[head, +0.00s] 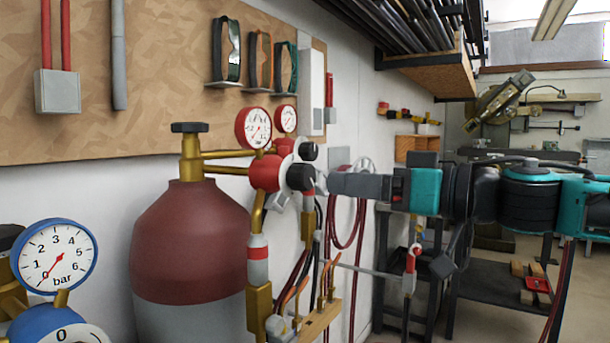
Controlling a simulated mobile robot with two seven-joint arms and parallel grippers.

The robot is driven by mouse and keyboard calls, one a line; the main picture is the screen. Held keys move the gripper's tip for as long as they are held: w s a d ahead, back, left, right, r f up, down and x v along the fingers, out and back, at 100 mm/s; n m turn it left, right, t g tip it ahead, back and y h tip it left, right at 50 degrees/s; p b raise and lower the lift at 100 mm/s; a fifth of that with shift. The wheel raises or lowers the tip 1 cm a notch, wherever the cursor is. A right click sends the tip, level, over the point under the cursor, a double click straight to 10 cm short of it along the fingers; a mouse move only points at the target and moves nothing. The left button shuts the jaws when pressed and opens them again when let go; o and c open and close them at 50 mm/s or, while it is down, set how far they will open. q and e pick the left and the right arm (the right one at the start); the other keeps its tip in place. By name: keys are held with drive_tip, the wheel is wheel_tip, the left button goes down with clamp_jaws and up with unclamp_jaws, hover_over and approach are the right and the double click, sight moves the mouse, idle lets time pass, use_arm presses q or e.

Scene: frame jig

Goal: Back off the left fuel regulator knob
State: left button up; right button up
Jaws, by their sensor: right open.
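A red fuel regulator (265,173) sits on brass pipework from the dark red cylinder (190,235). A white-faced gauge (253,128) with a red rim stands above it. Its dark knob (299,178) faces right, with a pale disc behind it. A second dark knob (308,151) shows just above and behind, by a smaller gauge (286,118). My right gripper (322,184) reaches in from the right, open, with its tips close to the nearer knob. I cannot tell whether they touch it or stand around it. My left gripper is not in view.
A blue regulator with a bar gauge (54,257) stands at the lower left. Hoses (358,222) hang on the wall behind my right gripper. A wooden rack (318,320) with brass torch parts is below.

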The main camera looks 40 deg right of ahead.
sight(310, 179)
drive_tip(key=p+x, duration=0.2)
drive_tip(key=x, duration=0.1)
drive_tip(key=p+x, duration=0.1)
drive_tip(key=x, duration=0.3)
drive_tip(key=shift+r+p, duration=0.25)
drive_tip(key=shift+p, duration=0.15)
drive_tip(key=shift+w+a+f+p, duration=0.1)
drive_tip(key=shift+w+a+p, duration=0.1)
drive_tip(key=shift+w+p, duration=0.35)
drive_tip(key=shift+w+a+f+p, duration=0.1)
drive_tip(key=shift+w+p, duration=0.15)
drive_tip(key=shift+p, duration=0.05)
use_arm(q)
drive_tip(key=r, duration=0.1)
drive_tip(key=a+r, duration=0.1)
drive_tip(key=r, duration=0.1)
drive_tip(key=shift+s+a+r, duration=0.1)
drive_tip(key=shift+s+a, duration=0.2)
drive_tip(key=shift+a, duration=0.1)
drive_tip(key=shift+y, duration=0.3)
use_arm(e)
drive_tip(key=c, duration=1)
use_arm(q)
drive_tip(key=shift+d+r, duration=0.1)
use_arm(e)
drive_tip(key=shift+c, duration=0.2)
